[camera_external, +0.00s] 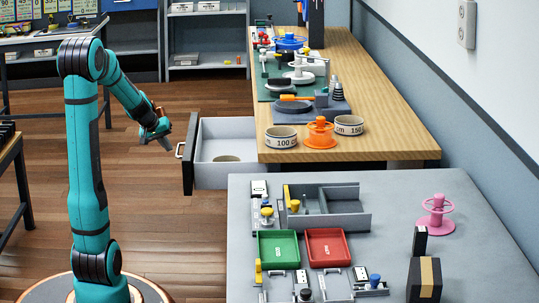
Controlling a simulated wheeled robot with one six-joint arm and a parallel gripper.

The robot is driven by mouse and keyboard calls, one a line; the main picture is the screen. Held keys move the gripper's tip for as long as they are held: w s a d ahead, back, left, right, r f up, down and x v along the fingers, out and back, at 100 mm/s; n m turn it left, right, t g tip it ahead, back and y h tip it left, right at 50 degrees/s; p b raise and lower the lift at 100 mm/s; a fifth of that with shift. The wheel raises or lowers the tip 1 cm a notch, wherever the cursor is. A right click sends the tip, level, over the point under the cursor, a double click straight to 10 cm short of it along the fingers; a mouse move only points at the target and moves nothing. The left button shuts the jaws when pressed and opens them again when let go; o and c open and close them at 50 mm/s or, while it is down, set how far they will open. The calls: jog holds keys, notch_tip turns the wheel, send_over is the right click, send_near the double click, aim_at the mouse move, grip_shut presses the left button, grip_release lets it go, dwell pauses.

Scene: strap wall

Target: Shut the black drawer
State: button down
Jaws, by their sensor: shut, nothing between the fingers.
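The black drawer (188,154) stands pulled out to the left from under the wooden bench (385,112). Its black front has a light handle on its left face, and its light grey box is open at the top. A round beige item (226,158) lies inside it. I cannot tell whether the gripper touches the handle.
A grey table (400,190) in front holds a green tray (278,248), a red tray (328,247) and a pink spool stand (437,214). Cups marked 100 (281,137) and 150 (349,125) stand on the bench near its front edge. The wooden floor left of the drawer is clear.

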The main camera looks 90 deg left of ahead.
jog(key=shift+w+f, duration=0.1)
jog(key=shift+w, duration=0.45)
jog(key=shift+w, duration=0.15)
jog(key=w, duration=2.3)
jog(key=shift+w, duration=0.7)
jog(key=shift+w, duration=0.15)
jog(key=shift+r, duration=0.2)
